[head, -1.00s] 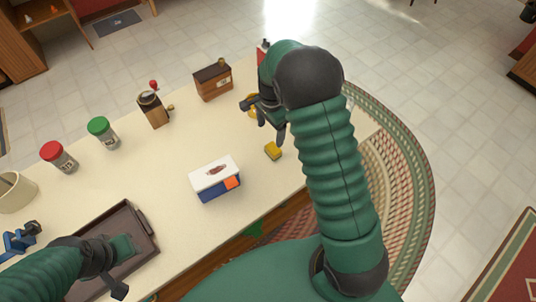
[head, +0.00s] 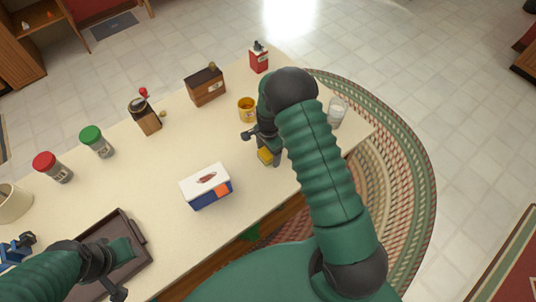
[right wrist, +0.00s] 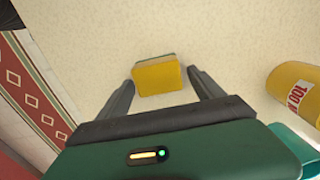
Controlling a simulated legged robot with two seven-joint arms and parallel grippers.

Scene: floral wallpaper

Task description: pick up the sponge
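My right gripper (head: 266,150) is low over the table at the sponge. In the right wrist view its two fingers (right wrist: 160,92) are spread, one on each side of the sponge, with gaps between. My left gripper (head: 112,272) is at the lower left over the dark tray; its fingers are too unclear to judge.
A white and blue box (head: 206,187) lies left of the sponge. A glass (head: 337,111) stands right of my right arm.

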